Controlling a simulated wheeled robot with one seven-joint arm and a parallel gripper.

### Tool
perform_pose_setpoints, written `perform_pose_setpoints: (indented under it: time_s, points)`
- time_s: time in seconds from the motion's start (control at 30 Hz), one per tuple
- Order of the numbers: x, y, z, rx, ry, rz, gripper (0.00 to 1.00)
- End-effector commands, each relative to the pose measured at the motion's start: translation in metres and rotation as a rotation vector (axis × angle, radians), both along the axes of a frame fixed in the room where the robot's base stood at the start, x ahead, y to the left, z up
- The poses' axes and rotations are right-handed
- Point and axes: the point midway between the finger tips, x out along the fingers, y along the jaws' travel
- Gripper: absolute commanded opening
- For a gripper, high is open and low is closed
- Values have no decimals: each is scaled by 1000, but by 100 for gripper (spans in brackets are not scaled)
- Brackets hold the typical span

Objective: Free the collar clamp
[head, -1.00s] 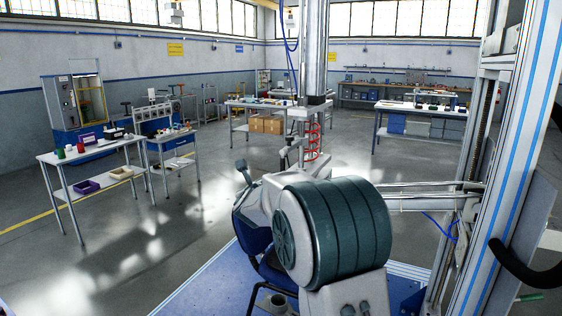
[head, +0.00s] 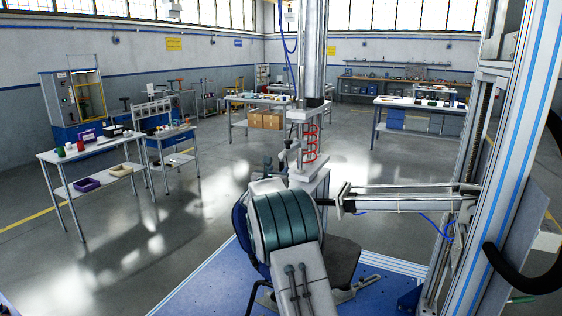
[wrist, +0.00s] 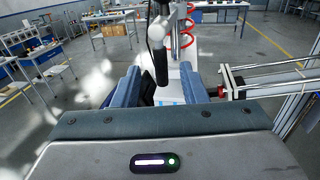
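In the wrist view a clamp lever with a pale head and a thick black handle (wrist: 161,63) points down toward me; I take it as part of the collar clamp. My gripper (wrist: 160,79) shows as two blue fingers, spread wide apart, one on each side of the handle's line. A gap shows between the handle and each finger; I cannot tell how far beyond the tips the handle is. In the head view my arm hides the gripper, and the clamp area (head: 284,158) beside the upright post is small and partly hidden.
A horizontal cylinder (head: 405,198) reaches in from the frame on the right. A red coiled hose (head: 311,142) hangs by the vertical actuator (head: 314,55).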

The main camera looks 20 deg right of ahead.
Motion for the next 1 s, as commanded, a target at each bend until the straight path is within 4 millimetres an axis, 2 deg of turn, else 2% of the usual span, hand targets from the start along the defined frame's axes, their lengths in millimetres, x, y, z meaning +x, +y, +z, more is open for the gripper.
perform_pose_setpoints:
  time_s: [0.2, 0.4, 0.87, 1.0]
  points:
    - [27, -20, 2, -1, 1, -2, 39]
    - [43, -29, 1, 0, 0, -1, 39]
    - [49, -34, -1, 1, 1, -1, 39]
    - [49, -34, 0, 1, 1, -1, 0]
